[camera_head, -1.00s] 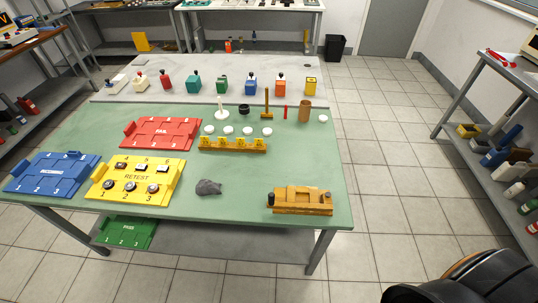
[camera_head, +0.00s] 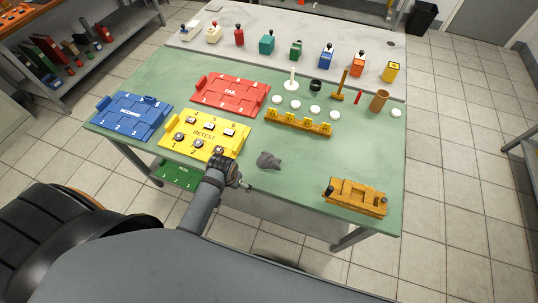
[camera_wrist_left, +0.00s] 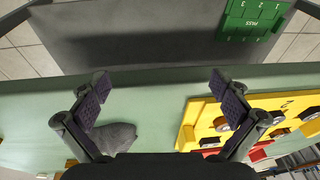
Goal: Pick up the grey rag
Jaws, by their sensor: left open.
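The grey rag (camera_head: 268,160) lies crumpled on the green table top, right of the yellow RETEST tray (camera_head: 208,126). My left gripper (camera_head: 243,185) is at the table's front edge, left of the rag and nearer to me. In the left wrist view the gripper (camera_wrist_left: 160,84) is open with nothing between its fingertips. The rag (camera_wrist_left: 117,136) shows there beside the left-hand finger, low in the picture and partly hidden by the gripper. My right gripper is not in view.
The yellow tray, holding several round and square parts, is close beside my left gripper. An orange-yellow fixture (camera_head: 355,196) stands right of the rag, and a yellow rack (camera_head: 298,123) stands behind it. The green table (camera_head: 310,170) is bare between rag and fixture.

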